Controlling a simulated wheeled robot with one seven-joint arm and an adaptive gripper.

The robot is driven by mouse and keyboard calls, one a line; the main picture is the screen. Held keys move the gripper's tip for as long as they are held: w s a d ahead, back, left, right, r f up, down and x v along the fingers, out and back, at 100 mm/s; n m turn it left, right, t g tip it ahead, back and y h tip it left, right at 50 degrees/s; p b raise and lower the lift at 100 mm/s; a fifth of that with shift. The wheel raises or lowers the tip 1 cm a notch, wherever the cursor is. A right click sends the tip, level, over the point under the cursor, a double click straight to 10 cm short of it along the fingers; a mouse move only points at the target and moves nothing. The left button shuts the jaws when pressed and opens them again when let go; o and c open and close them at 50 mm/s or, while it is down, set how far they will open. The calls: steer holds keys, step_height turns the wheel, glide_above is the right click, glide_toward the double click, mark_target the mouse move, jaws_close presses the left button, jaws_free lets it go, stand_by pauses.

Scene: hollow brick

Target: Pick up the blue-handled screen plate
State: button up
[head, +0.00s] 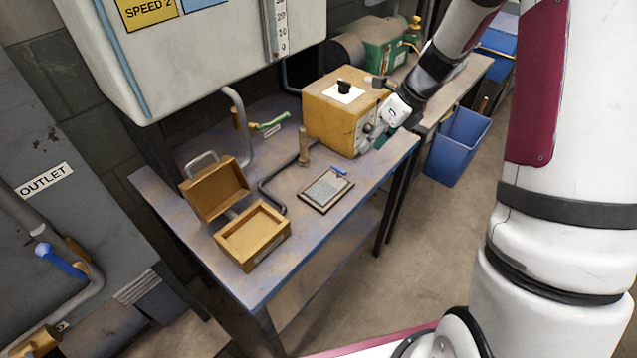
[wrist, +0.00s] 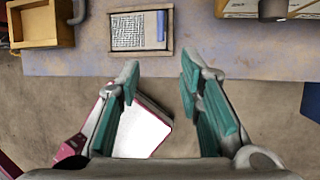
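The screen plate (head: 326,189) is a flat grey mesh in a dark frame, lying on the workbench near its front edge. A small blue handle (head: 339,170) sits at its far right side in the head view. In the wrist view the screen plate (wrist: 130,33) lies beyond my fingertips, up and a little left, with its blue handle (wrist: 161,26) on the right side. My gripper (wrist: 157,82) is open and empty, its teal-padded fingers apart, short of the bench edge. In the head view my gripper (head: 372,135) is partly hidden beside the yellow box.
The workbench (head: 285,265) also holds an open wooden box (head: 252,234) at left, a yellow box (head: 335,112) at right, a wooden-handled tool (head: 303,148) and a dark bent rod (head: 268,192). A blue bin (head: 455,148) stands on the floor. Bench around the plate's front is clear.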

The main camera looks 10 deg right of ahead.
glide_above(345, 173)
steer(key=s+d, duration=0.1)
steer(key=d, duration=0.1)
step_height(345, 173, down, 7)
steer(key=shift+d+r, duration=0.1)
steer(key=shift+d, duration=0.05)
steer(key=shift+w+x, duration=0.15)
steer(key=shift+x, duration=1.2)
steer(key=shift+w+x, duration=0.1)
steer(key=shift+x, duration=1.25)
steer(key=shift+r, duration=0.1)
jaws_close()
